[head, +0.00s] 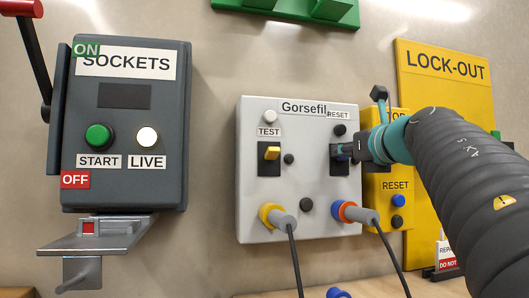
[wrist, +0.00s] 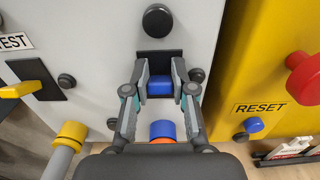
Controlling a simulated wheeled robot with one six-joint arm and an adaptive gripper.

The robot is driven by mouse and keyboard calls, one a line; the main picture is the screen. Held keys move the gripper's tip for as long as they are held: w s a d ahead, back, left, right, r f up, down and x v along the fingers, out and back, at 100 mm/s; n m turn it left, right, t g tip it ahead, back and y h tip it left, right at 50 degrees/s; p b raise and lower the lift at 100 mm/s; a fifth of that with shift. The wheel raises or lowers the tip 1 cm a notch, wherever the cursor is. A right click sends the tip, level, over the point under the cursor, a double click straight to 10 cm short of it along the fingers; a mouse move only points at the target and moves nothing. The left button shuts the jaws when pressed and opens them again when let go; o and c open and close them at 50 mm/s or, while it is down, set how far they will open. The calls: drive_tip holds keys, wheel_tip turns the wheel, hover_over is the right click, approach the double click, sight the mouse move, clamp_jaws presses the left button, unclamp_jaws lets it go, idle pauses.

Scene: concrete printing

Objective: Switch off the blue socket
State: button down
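The blue switch (wrist: 160,87) sits on a black plate in the right half of the grey Gorsefil panel (head: 318,225). My gripper (wrist: 162,80) is at this switch, one finger on its left and one on its right. The fingers stand apart; I cannot tell whether they touch it. In the head view my gripper (head: 345,152) largely hides the switch. Below it is the blue socket, with a blue-and-orange collared plug (head: 350,212) in it and a cable hanging down. The collar also shows in the wrist view (wrist: 162,130).
A yellow switch (head: 272,153) and yellow-collared plug (head: 272,215) are on the panel's left. A yellow reset box (head: 397,212) stands close right, with a red knob (wrist: 305,80). The dark SOCKETS box (head: 125,190) with its lever is far left.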

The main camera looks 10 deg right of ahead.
drive_tip(key=shift+f+t+b, duration=0.4)
drive_tip(key=shift+f+b, duration=0.1)
drive_tip(key=shift+b, duration=1.15)
drive_tip(key=t+b, duration=0.1)
drive_tip(key=b, duration=0.2)
drive_tip(key=t+b, duration=0.1)
drive_tip(key=b, duration=0.3)
drive_tip(key=shift+s+f+t, duration=0.2)
drive_tip(key=shift+f+t, duration=0.05)
drive_tip(key=shift+t, duration=0.05)
drive_tip(key=shift+b, duration=0.7)
drive_tip(key=shift+r+t+b, duration=0.1)
drive_tip(key=shift+t+b, duration=0.3)
drive_tip(key=shift+b, duration=0.1)
drive_tip(key=shift+r, duration=0.15)
drive_tip(key=c, duration=1)
unclamp_jaws()
drive_tip(key=shift+o, duration=0.2)
drive_tip(key=shift+s, duration=0.1)
